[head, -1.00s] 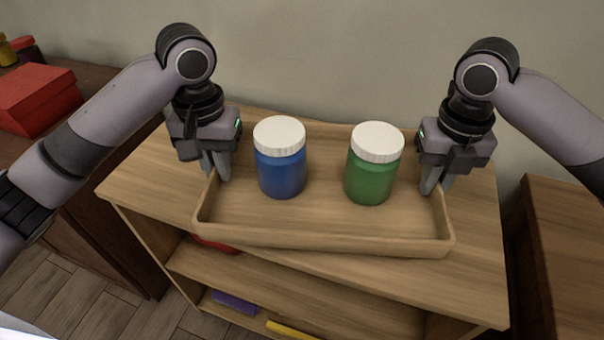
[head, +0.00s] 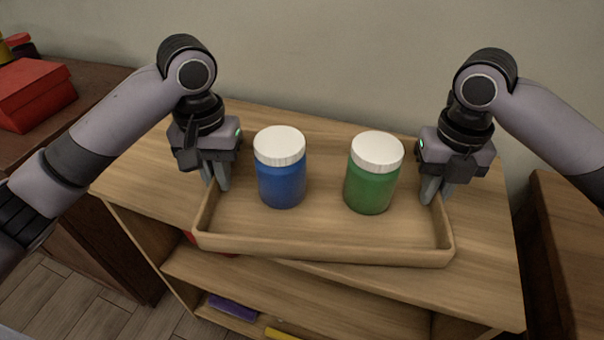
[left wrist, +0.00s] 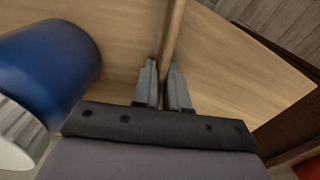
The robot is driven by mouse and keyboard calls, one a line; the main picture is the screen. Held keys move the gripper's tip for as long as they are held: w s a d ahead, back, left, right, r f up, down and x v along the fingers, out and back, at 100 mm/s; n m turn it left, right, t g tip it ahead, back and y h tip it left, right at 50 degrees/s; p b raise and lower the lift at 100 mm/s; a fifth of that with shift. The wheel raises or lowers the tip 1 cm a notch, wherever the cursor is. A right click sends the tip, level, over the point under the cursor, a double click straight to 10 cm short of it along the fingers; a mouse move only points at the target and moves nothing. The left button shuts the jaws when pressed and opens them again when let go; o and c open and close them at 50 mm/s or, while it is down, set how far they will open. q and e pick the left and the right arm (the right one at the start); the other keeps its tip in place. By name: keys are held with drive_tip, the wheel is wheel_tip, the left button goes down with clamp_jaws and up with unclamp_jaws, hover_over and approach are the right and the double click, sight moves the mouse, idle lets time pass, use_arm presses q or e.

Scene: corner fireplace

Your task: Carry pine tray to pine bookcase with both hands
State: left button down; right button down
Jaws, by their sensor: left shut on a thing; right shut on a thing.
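The pine tray (head: 322,251) is over the top of the pine bookcase (head: 484,262); whether it touches the top I cannot tell. A blue jar (head: 281,180) and a green jar (head: 370,187), both with white lids, stand upright in it. My left gripper (head: 219,184) is shut on the tray's left wall. In the left wrist view its fingers (left wrist: 164,88) straddle the tray wall (left wrist: 174,30), with the blue jar (left wrist: 55,65) beside them. My right gripper (head: 431,192) is shut on the tray's right wall.
A red box (head: 32,92) sits on a dark brown cabinet (head: 95,78) at the left. Purple (head: 232,307) and yellow (head: 281,334) items lie on the bookcase's lower shelf. Another wooden piece of furniture (head: 562,235) stands at the right. The wall is close behind the bookcase.

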use_arm(q)
drive_tip(key=shift+f+b, duration=0.55)
drive_tip(key=shift+f, duration=0.15)
use_arm(e)
drive_tip(key=shift+f, duration=0.7)
use_arm(q)
drive_tip(key=c, duration=1.2)
unclamp_jaws()
use_arm(e)
drive_tip(key=c, duration=1.2)
unclamp_jaws()
use_arm(q)
drive_tip(key=shift+o, duration=0.2)
use_arm(e)
drive_tip(key=shift+o, duration=0.2)
use_arm(q)
wheel_tip(320, 180, up, 12)
use_arm(e)
wheel_tip(320, 180, up, 12)
